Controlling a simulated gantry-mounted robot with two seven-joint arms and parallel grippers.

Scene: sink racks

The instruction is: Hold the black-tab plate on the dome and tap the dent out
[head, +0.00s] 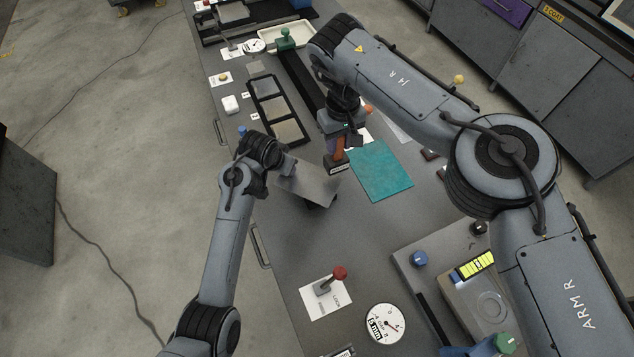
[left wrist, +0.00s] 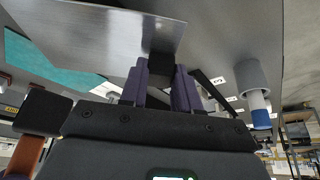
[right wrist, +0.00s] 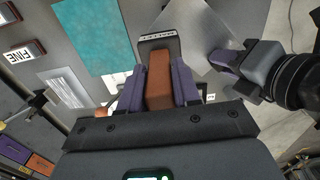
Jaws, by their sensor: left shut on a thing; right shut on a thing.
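The grey metal plate (head: 312,180) is held out over the bench; it also shows in the left wrist view (left wrist: 100,28) and right wrist view (right wrist: 205,32). My left gripper (left wrist: 160,75) is shut on its black tab (left wrist: 162,64). My right gripper (right wrist: 160,82) is shut on the brown handle (right wrist: 159,88) of a hammer. The hammer's black, labelled head (right wrist: 158,44) is beside the plate's edge in the head view; I cannot tell whether they touch. A dark shape shows under the plate, but the dome cannot be made out. No dent is clear.
A teal mat (head: 380,171) lies right of the plate. A black tray (head: 278,112) of grey plates is behind. Nearer are a red-knobbed lever (head: 338,273), a round dial (head: 385,323) and a device with a yellow display (head: 474,265).

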